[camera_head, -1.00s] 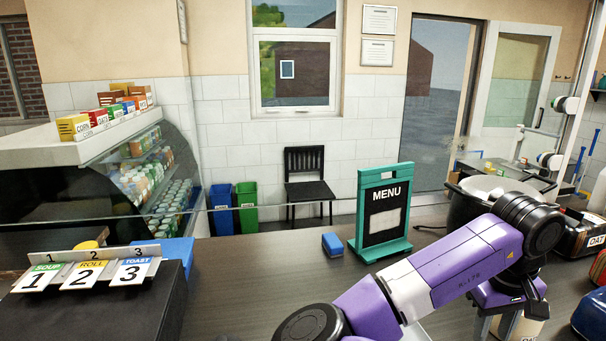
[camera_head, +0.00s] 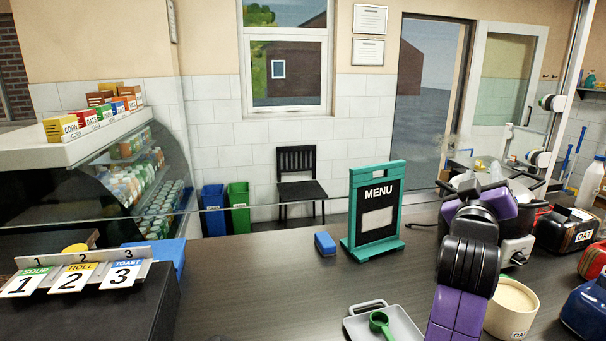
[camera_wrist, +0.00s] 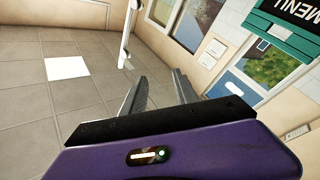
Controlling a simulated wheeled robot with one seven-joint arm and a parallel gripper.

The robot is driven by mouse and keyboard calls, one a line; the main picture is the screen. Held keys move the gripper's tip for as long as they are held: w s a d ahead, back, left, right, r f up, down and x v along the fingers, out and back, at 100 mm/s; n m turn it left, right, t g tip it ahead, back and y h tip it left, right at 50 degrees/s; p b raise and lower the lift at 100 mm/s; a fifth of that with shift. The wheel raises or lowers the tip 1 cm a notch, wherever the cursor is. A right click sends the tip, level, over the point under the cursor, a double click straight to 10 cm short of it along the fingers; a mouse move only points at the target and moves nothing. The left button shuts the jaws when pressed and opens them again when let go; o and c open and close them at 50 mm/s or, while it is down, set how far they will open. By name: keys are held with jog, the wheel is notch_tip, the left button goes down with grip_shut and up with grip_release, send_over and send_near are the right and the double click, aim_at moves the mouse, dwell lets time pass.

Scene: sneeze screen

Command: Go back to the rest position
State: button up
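My gripper (camera_wrist: 160,90) shows in the wrist view with its two dark fingers apart and nothing between them. Floor tiles and a wall lie beyond the fingers. In the head view, my purple and black arm stands folded over the right part of the counter. I cannot make out the fingertips there. A green menu board (camera_head: 377,212) stands upright left of my arm; part of it shows at the upper right of the wrist view (camera_wrist: 292,25).
The dark counter (camera_head: 260,290) is clear at centre-left. A grey tray (camera_head: 358,325) with a green scoop (camera_head: 380,322) lies left of my arm. An OAT tub (camera_head: 511,308) stands close to its right. A blue block (camera_head: 325,243) lies beside the menu board. Numbered signs (camera_head: 75,276) stand left.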

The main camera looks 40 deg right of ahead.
jog(key=w+a+f+n+t+y, duration=0.35)
jog(key=w+a+n+t, duration=0.45)
jog(key=a+t, duration=0.45)
jog(key=w+a+f+n+t+y, duration=0.1)
jog(key=a+f+n+t+y, duration=0.1)
jog(key=a+f+y, duration=0.4)
jog(key=a+f+n+t+y, duration=0.1)
jog(key=a+f+t+y, duration=0.15)
jog(key=a, duration=0.55)
jog(key=s+a+f+m+g+y, duration=0.2)
jog(key=s+a+f+g+y, duration=0.4)
jog(key=s+a+f, duration=1.3)
jog(key=s+f+y, duration=0.1)
jog(key=s+y, duration=0.1)
jog(key=s, duration=0.1)
jog(key=shift+a+b, duration=0.3)
